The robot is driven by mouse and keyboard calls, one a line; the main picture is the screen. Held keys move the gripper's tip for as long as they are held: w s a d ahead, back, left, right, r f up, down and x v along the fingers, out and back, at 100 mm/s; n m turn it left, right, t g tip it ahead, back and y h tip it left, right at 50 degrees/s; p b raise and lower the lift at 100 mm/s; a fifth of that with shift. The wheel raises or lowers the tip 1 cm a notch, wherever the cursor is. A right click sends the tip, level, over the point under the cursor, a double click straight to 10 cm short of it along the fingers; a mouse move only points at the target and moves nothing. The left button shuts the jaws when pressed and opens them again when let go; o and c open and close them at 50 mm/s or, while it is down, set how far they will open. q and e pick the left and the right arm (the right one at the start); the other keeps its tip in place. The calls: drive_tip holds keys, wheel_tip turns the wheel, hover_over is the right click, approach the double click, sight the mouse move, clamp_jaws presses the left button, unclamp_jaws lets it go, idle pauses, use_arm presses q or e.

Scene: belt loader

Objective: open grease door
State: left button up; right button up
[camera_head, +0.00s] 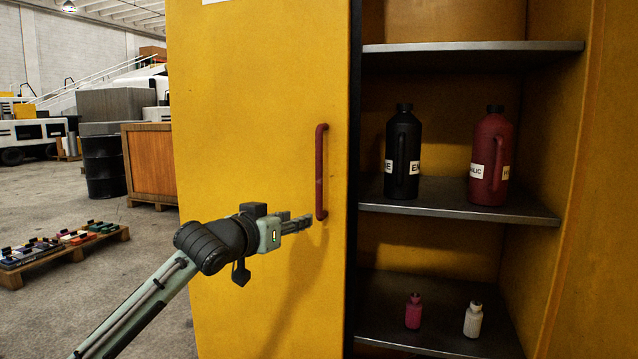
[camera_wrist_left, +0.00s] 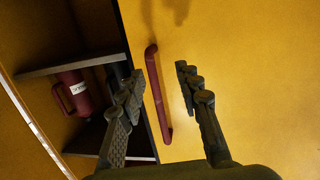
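The yellow cabinet door (camera_head: 255,110) fills the middle of the head view, with the open part of the cabinet to its right. Its dark red vertical handle (camera_head: 321,172) sits near the door's right edge. My left gripper (camera_head: 303,223) is just left of the handle's lower end. In the left wrist view, the left gripper (camera_wrist_left: 160,82) is open and empty. The handle (camera_wrist_left: 156,95) shows between its two fingers, with gaps on both sides; how far ahead of the fingertips it lies is unclear. My right gripper is not in view.
Shelves hold a black bottle (camera_head: 403,152), a red bottle (camera_head: 490,158), a small pink bottle (camera_head: 413,311) and a small white bottle (camera_head: 473,319). A low pallet (camera_head: 70,252), a black drum (camera_head: 104,166) and an orange-sided crate (camera_head: 150,165) stand left. Floor between is clear.

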use_arm(q)
drive_tip(key=m+t+h, duration=0.1)
drive_tip(key=h, duration=0.1)
approach(317, 158)
drive_tip(key=x, duration=0.9)
drive_tip(key=shift+w+d+r+p, duration=0.1)
drive_tip(key=shift+w+d+p, duration=0.1)
drive_tip(key=shift+p, duration=0.1)
drive_tip(key=shift+w+d, duration=0.25)
drive_tip(key=shift+w, duration=0.35)
clamp_jaws()
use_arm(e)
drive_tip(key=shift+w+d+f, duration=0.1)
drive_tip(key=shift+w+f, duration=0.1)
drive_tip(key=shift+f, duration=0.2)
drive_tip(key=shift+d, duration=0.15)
